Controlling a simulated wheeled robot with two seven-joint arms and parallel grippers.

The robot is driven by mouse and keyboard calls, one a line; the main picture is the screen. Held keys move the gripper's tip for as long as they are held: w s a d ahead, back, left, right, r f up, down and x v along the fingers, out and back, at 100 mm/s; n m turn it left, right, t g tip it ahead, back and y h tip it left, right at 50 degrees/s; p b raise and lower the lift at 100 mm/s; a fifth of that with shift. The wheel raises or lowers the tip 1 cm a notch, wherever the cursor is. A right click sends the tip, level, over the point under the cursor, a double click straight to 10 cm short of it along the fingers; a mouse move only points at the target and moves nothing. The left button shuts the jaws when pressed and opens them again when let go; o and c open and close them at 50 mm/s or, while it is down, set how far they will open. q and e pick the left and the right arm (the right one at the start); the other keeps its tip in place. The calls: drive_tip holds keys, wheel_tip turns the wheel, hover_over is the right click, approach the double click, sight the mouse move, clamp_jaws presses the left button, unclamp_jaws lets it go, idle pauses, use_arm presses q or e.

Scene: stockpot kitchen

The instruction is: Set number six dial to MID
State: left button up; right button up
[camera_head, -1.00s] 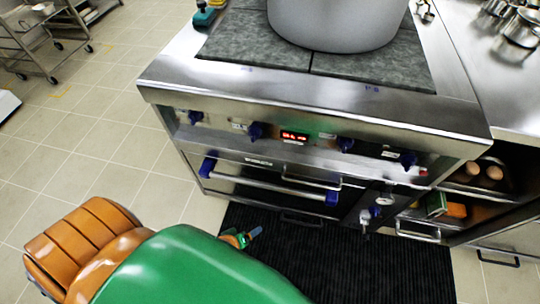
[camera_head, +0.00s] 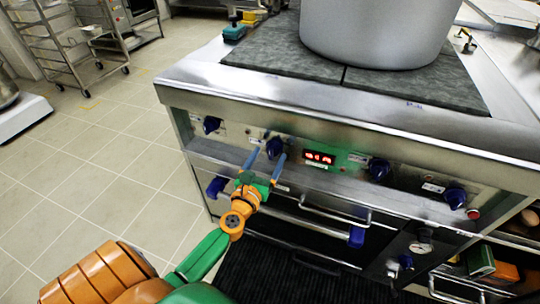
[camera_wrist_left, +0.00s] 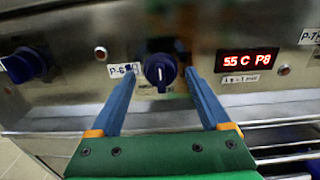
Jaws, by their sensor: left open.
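The number six dial (camera_wrist_left: 160,71) is a dark blue knob on the stove's steel front panel, beside a label (camera_wrist_left: 122,70) reading P-6. The dial also shows in the head view (camera_head: 274,147). My left gripper (camera_head: 265,158) is open, its two blue fingers pointing at the panel. In the left wrist view the fingers (camera_wrist_left: 160,75) stand one on each side of the dial, with a gap on both sides. I cannot tell how deep they reach. My right gripper is not in view.
A red display (camera_head: 319,157) sits right of the dial. Other blue knobs are at left (camera_head: 211,125) and right (camera_head: 379,169). An oven handle (camera_head: 290,212) runs below the panel. A large pot (camera_head: 375,35) stands on the stove top. Open tiled floor lies left.

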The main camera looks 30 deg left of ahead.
use_arm(q)
drive_tip(key=shift+x, duration=0.85)
clamp_jaws()
